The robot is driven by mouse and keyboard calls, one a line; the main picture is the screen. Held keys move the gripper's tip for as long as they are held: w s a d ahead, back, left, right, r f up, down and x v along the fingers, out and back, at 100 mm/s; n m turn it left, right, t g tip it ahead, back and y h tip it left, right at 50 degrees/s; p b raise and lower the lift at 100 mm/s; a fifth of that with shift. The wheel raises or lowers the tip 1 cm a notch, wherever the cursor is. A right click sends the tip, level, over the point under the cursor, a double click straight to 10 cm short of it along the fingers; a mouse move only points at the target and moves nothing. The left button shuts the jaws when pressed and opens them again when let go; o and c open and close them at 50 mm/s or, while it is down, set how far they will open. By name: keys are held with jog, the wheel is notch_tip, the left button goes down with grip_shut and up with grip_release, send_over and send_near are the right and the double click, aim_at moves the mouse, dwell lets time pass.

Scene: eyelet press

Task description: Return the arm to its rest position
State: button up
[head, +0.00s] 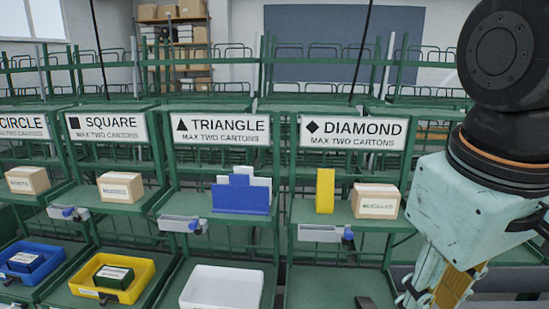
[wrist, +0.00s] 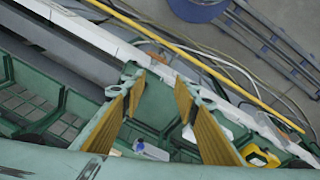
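My arm comes down the right side of the head view, and its pale teal lower part hangs in front of the right end of the rack. My gripper shows in the wrist view (wrist: 160,95), with its two yellow-padded fingers spread apart and nothing held between them. In the head view one yellow pad shows at the bottom right, and the fingertips are cut off by the frame edge. Below the fingers in the wrist view are green bins (wrist: 70,127) and a small clear bottle-like item (wrist: 150,150).
A green rack carries CIRCLE, SQUARE, TRIANGLE (head: 221,130) and DIAMOND (head: 353,133) signs. Cartons (head: 376,201), a yellow block (head: 325,190) and a blue holder (head: 240,197) stand on its shelves. Lower down are a white tray (head: 222,288), a yellow tray (head: 140,283) and a blue tray (head: 30,274).

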jog(key=shift+s+a+r+m+t+y+p, duration=0.1)
jog(key=shift+s+r+m+t, duration=0.2)
jog(key=shift+s+m, duration=0.35)
jog(key=shift+s+r+m+t+y+p, duration=0.1)
jog(key=shift+s+r+m+t+p, duration=0.15)
jog(key=shift+s+m, duration=0.45)
jog(key=shift+s+a+r+m+t+y, duration=0.1)
jog(key=shift+s+r+m+t, duration=0.2)
jog(key=shift+s, duration=0.65)
jog(key=shift+f, duration=0.1)
